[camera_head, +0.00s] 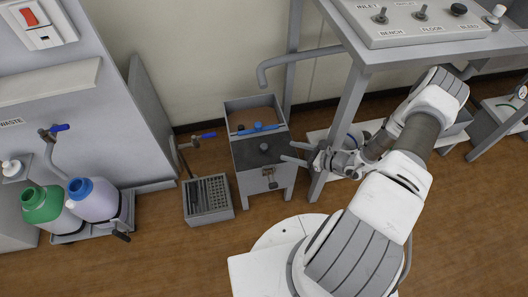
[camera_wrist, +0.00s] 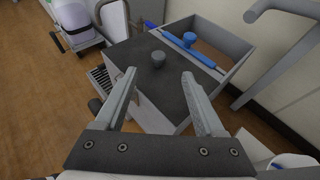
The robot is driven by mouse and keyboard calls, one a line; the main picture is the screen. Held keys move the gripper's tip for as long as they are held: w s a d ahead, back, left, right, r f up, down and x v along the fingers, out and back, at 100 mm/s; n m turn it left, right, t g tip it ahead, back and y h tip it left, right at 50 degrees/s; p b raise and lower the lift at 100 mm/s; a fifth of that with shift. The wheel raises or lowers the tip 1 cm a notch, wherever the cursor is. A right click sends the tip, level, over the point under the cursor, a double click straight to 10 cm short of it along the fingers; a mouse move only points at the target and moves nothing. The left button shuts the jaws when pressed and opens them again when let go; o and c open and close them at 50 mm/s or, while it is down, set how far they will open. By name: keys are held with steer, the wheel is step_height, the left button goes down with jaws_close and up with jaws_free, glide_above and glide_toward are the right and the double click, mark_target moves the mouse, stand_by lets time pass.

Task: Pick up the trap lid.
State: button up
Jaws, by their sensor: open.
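The trap lid (camera_wrist: 137,58) is a dark grey plate with a small round knob (camera_wrist: 158,59) on top, covering the near part of a grey box. In the head view the lid (camera_head: 248,153) lies on the box at the middle of the picture. My gripper (camera_wrist: 160,75) is open and empty, its two fingers pointing towards the lid with the knob between and just beyond their tips in the wrist view. In the head view my gripper (camera_head: 286,151) is just right of the lid. I cannot tell its exact height above the lid.
A bent grey pipe (camera_head: 295,58) and a bench leg (camera_head: 341,125) are close on the right. Bottles (camera_head: 93,199) stand far left.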

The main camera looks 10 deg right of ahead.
mark_target(264, 146)
steer(key=b+x, duration=0.2)
steer(key=x, duration=0.5)
steer(key=shift+w+a+f, duration=0.25)
steer(key=b+x, duration=0.1)
steer(key=x, duration=0.1)
steer(key=f+b+x, duration=0.1)
steer(key=x, duration=0.1)
steer(key=shift+a+f, duration=0.1)
steer(key=shift+a, duration=0.05)
steer(key=shift+w+a, duration=0.2)
steer(key=shift+w, duration=0.05)
jaws_close()
stand_by(0.7)
